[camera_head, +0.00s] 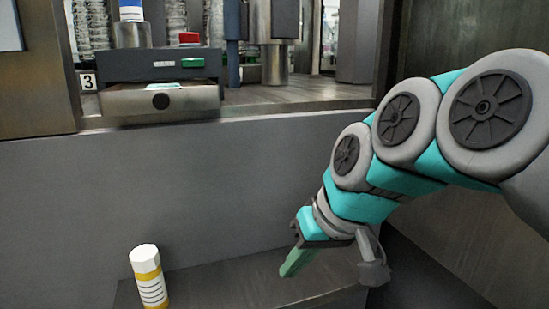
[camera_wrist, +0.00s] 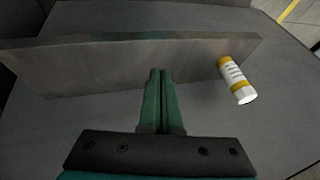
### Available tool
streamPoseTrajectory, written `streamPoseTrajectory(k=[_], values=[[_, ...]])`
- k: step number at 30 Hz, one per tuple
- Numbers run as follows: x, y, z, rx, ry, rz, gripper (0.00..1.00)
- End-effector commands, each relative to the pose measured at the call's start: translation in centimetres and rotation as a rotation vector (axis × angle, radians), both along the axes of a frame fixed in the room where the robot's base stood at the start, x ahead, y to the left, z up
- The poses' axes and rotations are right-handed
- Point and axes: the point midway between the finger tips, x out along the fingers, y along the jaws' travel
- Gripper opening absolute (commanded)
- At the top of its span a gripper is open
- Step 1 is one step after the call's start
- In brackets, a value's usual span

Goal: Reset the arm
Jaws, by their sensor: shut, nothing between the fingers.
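My arm reaches in from the right of the head view, bent downward. My gripper (camera_head: 287,272) points down and left, with its green fingers over a low dark surface. In the wrist view my gripper (camera_wrist: 160,73) has its two green fingers side by side, touching, with nothing between them. A dark plate edge lies just beyond the fingertips there.
A white bottle with yellow bands (camera_head: 149,278) stands left of my gripper; it also shows in the wrist view (camera_wrist: 236,81). A machine (camera_head: 160,68) with a drawer front and a red button is at the upper left. A grey panel (camera_head: 200,190) rises behind the low surface (camera_head: 230,285).

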Motion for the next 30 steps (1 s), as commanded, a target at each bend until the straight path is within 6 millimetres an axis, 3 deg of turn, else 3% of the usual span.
streamPoseTrajectory(k=[1, 6, 12, 18, 30], values=[[-1.6, -1.3, -3.0, -0.044, 0.069, -0.036, 0.0], [-7.4, -6.1, -11.3, -0.19, 0.268, -0.153, 0.0], [-14.1, -10.4, -17.4, -0.317, 0.448, -0.255, 0.0], [-17.1, -12.1, -19.4, -0.367, 0.517, -0.293, 0.0], [-17.2, -12.1, -19.4, -0.369, 0.519, -0.295, 0.0]])
